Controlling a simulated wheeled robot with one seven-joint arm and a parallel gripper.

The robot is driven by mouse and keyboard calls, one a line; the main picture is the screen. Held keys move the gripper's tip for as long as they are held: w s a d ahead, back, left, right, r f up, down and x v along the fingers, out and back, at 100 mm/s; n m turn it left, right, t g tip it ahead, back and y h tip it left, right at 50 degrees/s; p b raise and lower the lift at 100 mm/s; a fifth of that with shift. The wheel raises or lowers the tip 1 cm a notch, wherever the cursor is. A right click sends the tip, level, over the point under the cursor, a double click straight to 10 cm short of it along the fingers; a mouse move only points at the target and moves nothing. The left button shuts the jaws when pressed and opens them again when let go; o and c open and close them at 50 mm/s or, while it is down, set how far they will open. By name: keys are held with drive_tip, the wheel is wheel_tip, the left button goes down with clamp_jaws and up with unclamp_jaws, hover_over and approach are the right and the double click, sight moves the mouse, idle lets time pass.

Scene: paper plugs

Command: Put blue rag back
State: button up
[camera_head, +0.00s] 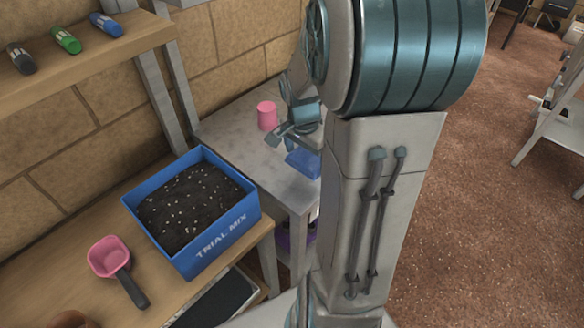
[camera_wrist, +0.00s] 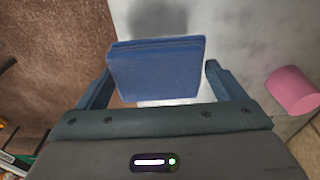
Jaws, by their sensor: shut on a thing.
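The blue rag (camera_wrist: 157,72) is a folded, flat blue block between the two fingers of my gripper (camera_wrist: 158,82) in the wrist view. My gripper is shut on it. In the head view the rag (camera_head: 303,163) shows just below my gripper (camera_head: 292,142), over the grey table (camera_head: 228,128) near its front edge. My arm hides part of the rag's right side there. Whether the rag touches the table is hard to tell.
A pink cup (camera_head: 267,115) stands on the grey table, left of my gripper. A blue soil box (camera_head: 213,240) and a pink scoop (camera_head: 109,256) are on the wooden bench. Small tubes (camera_head: 66,40) lie on the shelf. Brown carpet lies beyond the table edge.

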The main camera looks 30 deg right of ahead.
sight(292, 157)
drive_tip(key=w+a+f, duration=0.2)
drive_tip(key=shift+a, duration=0.35)
drive_tip(key=shift+f, duration=2)
drive_tip(key=shift+f, duration=0.1)
drive_tip(key=shift+f, duration=0.15)
drive_tip(key=o, duration=0.7)
